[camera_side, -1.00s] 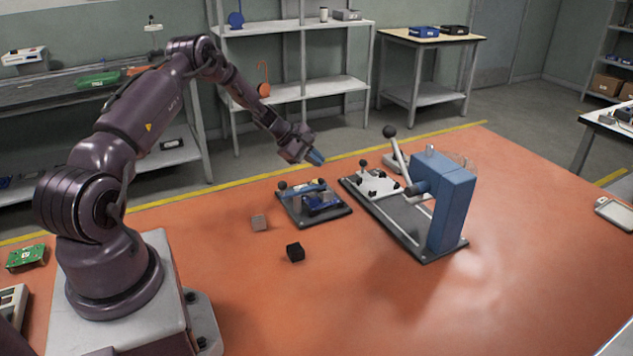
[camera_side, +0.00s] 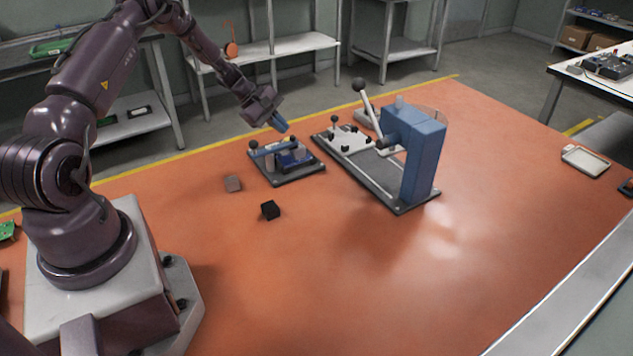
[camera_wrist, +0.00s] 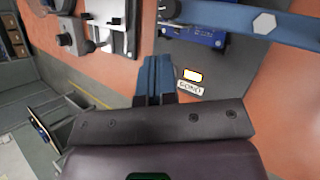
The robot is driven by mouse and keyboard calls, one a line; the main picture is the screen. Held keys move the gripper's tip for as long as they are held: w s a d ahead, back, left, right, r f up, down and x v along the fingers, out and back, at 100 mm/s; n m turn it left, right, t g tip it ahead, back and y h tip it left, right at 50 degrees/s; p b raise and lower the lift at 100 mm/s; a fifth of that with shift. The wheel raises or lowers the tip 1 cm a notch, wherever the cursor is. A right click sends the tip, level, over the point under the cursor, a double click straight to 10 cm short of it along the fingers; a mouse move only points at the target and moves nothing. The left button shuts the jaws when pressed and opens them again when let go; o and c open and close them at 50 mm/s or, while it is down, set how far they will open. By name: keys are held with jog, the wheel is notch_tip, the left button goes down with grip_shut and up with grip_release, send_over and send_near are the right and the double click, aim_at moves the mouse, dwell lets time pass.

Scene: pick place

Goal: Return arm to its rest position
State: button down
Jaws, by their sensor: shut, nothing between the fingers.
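My gripper (camera_side: 282,126) is raised above the orange work surface (camera_side: 330,260), over the back edge of the small fixture. Its blue fingers are shut and hold nothing; they also show in the wrist view (camera_wrist: 157,75). The small fixture (camera_side: 287,162) has a dark base, a blue bar and a black knob. In the wrist view its blue bar (camera_wrist: 235,20) crosses the upper right, apart from the fingers.
A blue press (camera_side: 422,160) with an upright lever stands right of the small fixture. The front middle is clear. A shelf (camera_side: 265,48) stands behind.

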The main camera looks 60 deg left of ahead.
jog(key=s+d+r+m+y, duration=0.2)
jog(key=s+d+r+m, duration=0.8)
jog(key=s+d+r, duration=0.2)
jog(key=s+d+r+m+g+y, duration=0.1)
jog(key=s+d+r+m+y, duration=0.1)
jog(key=s+d+r+m, duration=0.8)
jog(key=s+d+r, duration=0.1)
jog(key=d+r, duration=0.5)
jog(key=d, duration=0.1)
jog(key=shift+s, duration=0.4)
jog(key=shift+d+r, duration=0.1)
